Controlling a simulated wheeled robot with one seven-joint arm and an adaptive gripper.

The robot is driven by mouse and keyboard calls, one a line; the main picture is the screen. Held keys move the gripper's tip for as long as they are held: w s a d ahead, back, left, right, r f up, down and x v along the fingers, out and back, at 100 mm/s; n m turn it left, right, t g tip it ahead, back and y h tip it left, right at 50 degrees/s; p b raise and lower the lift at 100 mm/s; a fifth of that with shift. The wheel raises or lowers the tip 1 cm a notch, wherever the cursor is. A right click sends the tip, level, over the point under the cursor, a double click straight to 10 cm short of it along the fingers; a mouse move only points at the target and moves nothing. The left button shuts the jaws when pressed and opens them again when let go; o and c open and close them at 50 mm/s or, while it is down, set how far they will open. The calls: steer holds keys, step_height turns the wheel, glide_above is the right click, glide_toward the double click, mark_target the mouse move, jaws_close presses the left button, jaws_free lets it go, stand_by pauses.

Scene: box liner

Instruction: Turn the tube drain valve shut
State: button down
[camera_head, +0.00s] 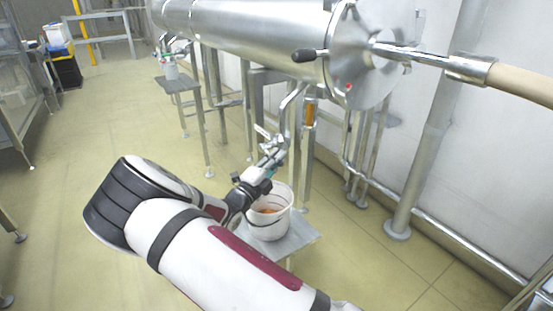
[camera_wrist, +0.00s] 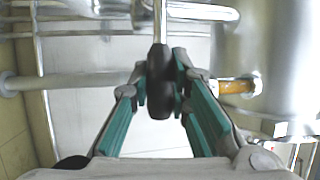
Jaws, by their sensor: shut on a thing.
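The drain tube (camera_head: 290,108) is a bent metal pipe that comes down from the steel vessel. Its valve (camera_head: 264,133) is a small metal fitting low on the tube, partly hidden by my gripper. My gripper (camera_head: 272,158) is at the valve, above the white bucket. In the wrist view, a black handle (camera_wrist: 160,82) on a metal stem stands between the teal-padded fingers of my gripper (camera_wrist: 163,78), which is shut on it. The valve's exact angle is hard to tell.
The white bucket (camera_head: 281,222) with orange contents stands on a small metal table (camera_head: 306,238) under the tube. The large steel vessel (camera_head: 262,33) rests on legs along the wall. A vertical pipe (camera_head: 420,165) stands at right. The floor at left is mostly clear.

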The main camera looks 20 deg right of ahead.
steer(key=c, duration=1.5)
jaws_free()
steer(key=v, duration=1.2)
